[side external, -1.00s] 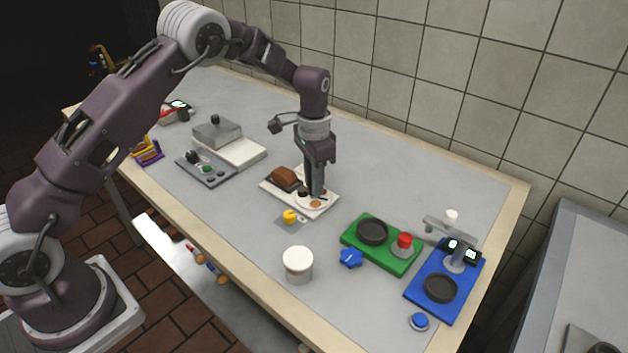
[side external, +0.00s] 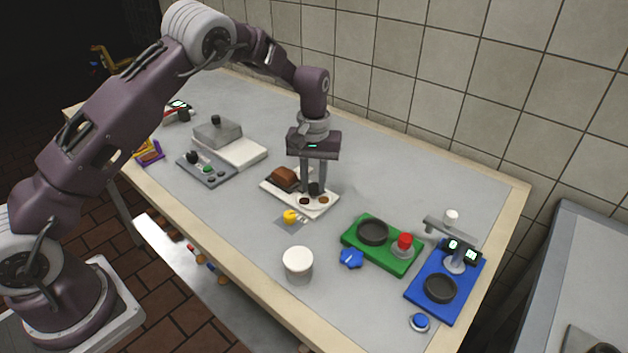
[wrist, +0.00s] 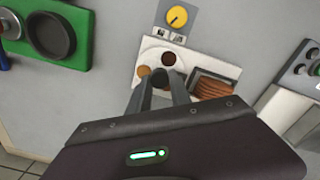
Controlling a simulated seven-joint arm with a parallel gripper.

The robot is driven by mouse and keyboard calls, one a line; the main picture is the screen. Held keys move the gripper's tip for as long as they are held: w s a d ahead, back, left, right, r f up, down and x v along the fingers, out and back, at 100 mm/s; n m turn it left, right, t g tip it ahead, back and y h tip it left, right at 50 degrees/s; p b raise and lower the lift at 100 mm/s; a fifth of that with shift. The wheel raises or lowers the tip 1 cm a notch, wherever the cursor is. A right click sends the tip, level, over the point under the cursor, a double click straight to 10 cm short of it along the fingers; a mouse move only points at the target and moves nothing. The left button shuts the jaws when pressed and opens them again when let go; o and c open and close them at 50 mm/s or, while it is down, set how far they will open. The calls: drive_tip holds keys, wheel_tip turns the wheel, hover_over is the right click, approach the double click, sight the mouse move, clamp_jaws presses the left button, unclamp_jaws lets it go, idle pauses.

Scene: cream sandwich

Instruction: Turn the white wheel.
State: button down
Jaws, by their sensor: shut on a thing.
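The white wheel (side external: 314,206) is a flat disc with dark and orange-brown round spots, set at the right end of a white tray (side external: 275,196). It also shows in the wrist view (wrist: 154,60), partly hidden by my fingers. My gripper (side external: 314,190) points straight down over the wheel, its two fingers at a dark knob-like piece on it. In the wrist view my fingertips (wrist: 161,80) stand on either side of that dark piece, shut on it. The far part of the wheel is hidden by the fingers.
A brown loaf (side external: 287,175) lies in a dark holder beside the wheel. A yellow knob (side external: 290,216) stands just in front of the tray. The table behind the tray is clear.

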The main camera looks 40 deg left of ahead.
sight(313, 185)
drive_tip(key=n, duration=0.4)
drive_tip(key=shift+r, duration=0.1)
drive_tip(key=shift+n, duration=2.2)
drive_tip(key=c, duration=1.2)
unclamp_jaws()
wheel_tip(313, 185, up, 7)
